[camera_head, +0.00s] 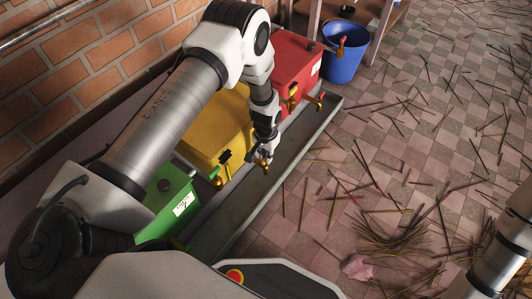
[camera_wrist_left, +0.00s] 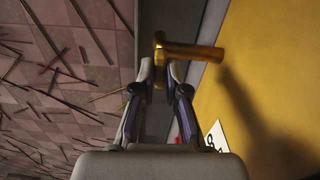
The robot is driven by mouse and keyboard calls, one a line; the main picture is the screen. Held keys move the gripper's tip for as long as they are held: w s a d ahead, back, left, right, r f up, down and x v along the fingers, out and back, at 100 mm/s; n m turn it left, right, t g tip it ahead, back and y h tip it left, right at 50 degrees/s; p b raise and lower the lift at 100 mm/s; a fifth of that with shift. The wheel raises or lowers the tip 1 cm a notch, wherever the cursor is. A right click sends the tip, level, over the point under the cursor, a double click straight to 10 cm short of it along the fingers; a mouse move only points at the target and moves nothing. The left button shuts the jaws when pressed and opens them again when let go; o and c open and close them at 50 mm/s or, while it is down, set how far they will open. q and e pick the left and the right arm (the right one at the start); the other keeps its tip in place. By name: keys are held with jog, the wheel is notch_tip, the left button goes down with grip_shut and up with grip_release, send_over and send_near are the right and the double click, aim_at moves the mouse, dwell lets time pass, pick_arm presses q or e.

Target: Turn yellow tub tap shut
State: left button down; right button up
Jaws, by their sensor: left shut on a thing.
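The yellow tub (camera_head: 213,133) stands in the row between a green tub and a red tub. It also fills the right side of the left wrist view (camera_wrist_left: 275,75). Its brass tap (camera_wrist_left: 195,51) juts from the yellow wall, with a short crosspiece at its end. My left gripper (camera_head: 263,158) is in front of the yellow tub, its fingers (camera_wrist_left: 160,85) closed in on the tap's outer end. Brass shows at the fingertips in the head view. The exact contact is partly hidden by the fingers. My right gripper is out of view.
The green tub (camera_head: 165,200) and red tub (camera_head: 295,60) flank the yellow one. A grey trough (camera_head: 240,215) runs below the taps. A blue bucket (camera_head: 345,62) stands at the back. Incense sticks (camera_head: 395,235) litter the tiled floor.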

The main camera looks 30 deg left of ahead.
pick_arm(q)
jog(key=shift+r+m, duration=0.1)
jog(key=shift+m, duration=0.3)
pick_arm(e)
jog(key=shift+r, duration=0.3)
pick_arm(q)
jog(key=c, duration=1.2)
grip_release()
notch_tip(320, 180, up, 12)
